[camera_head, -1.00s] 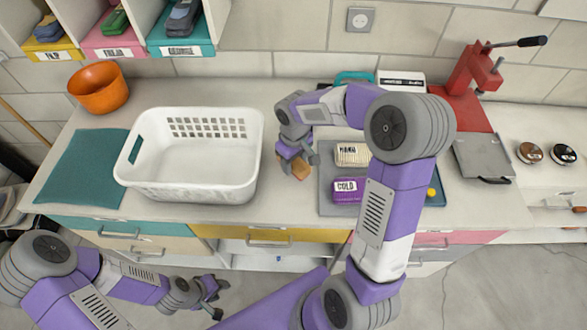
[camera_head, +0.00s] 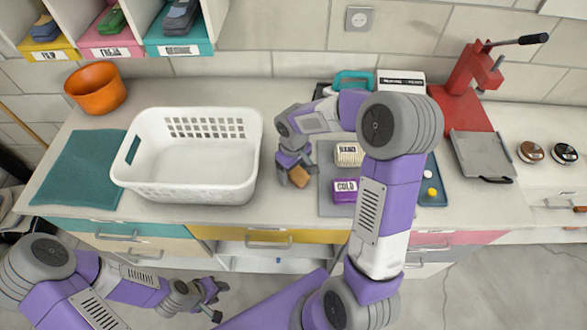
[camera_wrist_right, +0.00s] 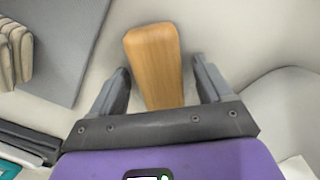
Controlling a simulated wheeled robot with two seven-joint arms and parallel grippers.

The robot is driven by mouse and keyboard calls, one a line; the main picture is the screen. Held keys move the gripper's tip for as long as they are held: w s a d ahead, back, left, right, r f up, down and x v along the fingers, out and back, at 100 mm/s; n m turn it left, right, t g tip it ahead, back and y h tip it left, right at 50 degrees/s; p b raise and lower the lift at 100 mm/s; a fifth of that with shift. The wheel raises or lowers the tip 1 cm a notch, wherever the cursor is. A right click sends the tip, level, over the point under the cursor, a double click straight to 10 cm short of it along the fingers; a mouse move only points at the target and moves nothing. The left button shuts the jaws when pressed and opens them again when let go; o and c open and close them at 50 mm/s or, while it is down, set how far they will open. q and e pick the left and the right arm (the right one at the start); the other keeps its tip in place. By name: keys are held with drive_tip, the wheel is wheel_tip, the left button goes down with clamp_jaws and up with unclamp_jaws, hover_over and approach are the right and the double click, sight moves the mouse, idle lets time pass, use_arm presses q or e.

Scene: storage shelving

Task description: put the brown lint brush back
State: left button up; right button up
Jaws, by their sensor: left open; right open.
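The brown lint brush, seen as a wooden handle (camera_head: 299,177), lies on the counter just left of the grey mat. In the right wrist view the wooden piece (camera_wrist_right: 154,58) extends between the fingers, with gaps at both sides. My right gripper (camera_head: 294,170) is open above and around its near part, and the palm hides that end. The fingers (camera_wrist_right: 164,85) do not appear to touch it. My left gripper (camera_head: 214,300) is open and empty, low in front of the counter.
A white basket (camera_head: 185,185) stands left of the brush. The grey mat (camera_head: 330,205) holds a purple COLD block (camera_head: 344,191) and a cream block (camera_head: 349,154). An orange bowl (camera_head: 96,88), a teal cloth (camera_head: 75,168) and labelled cubbies (camera_head: 180,49) are at the left.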

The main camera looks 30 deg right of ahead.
drive_tip(key=shift+r, duration=0.1)
wheel_tip(320, 180, up, 12)
drive_tip(key=p, duration=0.2)
drive_tip(key=shift+p, duration=0.4)
drive_tip(key=shift+r, duration=0.1)
